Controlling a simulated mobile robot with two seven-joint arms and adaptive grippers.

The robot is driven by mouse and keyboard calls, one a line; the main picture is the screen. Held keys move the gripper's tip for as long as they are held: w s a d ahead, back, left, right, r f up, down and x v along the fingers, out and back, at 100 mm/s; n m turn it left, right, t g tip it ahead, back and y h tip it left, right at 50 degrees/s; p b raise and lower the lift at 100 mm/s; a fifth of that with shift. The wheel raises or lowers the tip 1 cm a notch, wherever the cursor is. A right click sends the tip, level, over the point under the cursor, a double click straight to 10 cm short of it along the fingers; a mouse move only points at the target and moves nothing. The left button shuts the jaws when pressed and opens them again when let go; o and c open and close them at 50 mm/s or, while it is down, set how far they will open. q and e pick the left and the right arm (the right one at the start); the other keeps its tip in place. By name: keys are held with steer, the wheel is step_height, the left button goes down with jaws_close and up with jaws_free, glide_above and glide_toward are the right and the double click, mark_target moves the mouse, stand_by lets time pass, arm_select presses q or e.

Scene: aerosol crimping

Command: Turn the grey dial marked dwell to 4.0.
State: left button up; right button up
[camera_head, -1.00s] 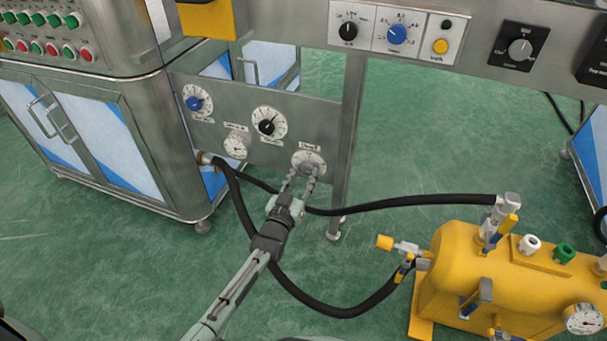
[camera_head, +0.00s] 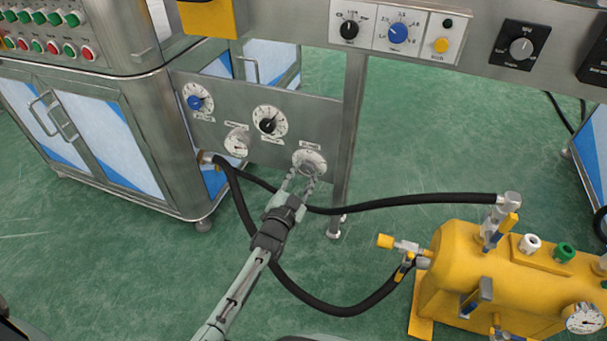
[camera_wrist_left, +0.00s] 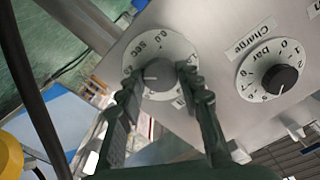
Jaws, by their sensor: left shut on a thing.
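The grey dwell dial (camera_head: 310,160) is at the lower right of the steel panel in the head view, on a round white scale plate. In the left wrist view the dial (camera_wrist_left: 158,74) shows a pale pointer line towards the left of the picture. Scale lettering with "0.0" and "SEC" shows above it, tilted. My left gripper (camera_head: 301,180) is shut on the dial, one finger on each side, as the left wrist view (camera_wrist_left: 160,78) shows. The fingers hide part of the scale, and I cannot read the exact setting. My right gripper is not in view.
A black hose (camera_head: 400,202) runs below to a yellow tank (camera_head: 475,265). A steel leg (camera_head: 347,150) stands just right of the dial.

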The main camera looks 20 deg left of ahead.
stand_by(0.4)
arm_select(q)
steer(key=o, duration=1.2)
steer(key=shift+c, duration=0.2)
step_height(320, 180, up, 10)
